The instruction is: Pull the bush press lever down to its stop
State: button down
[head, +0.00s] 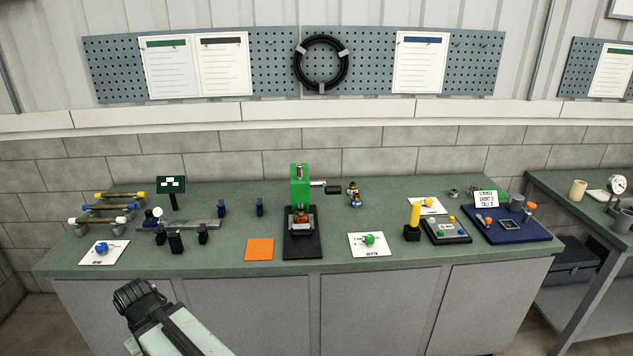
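The bush press stands near the middle of the bench, with a green head (299,186) on a black base (302,247). A copper-coloured part sits under the head. What looks like its lever (319,184) sticks out to the right of the head, about level, with a dark grip (333,190) at its end. My gripper (132,291) is at the lower left, in front of the bench edge, well apart from the press and lever. Its fingers are too dark and small to tell whether they are open.
The green bench top (210,262) has an orange square (260,249) left of the press and a white card (372,246) right of it.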

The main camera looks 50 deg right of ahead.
aim_at(331, 190)
jog(key=u, duration=0.05)
jog(key=i, duration=1.65)
jog(key=z, duration=0.1)
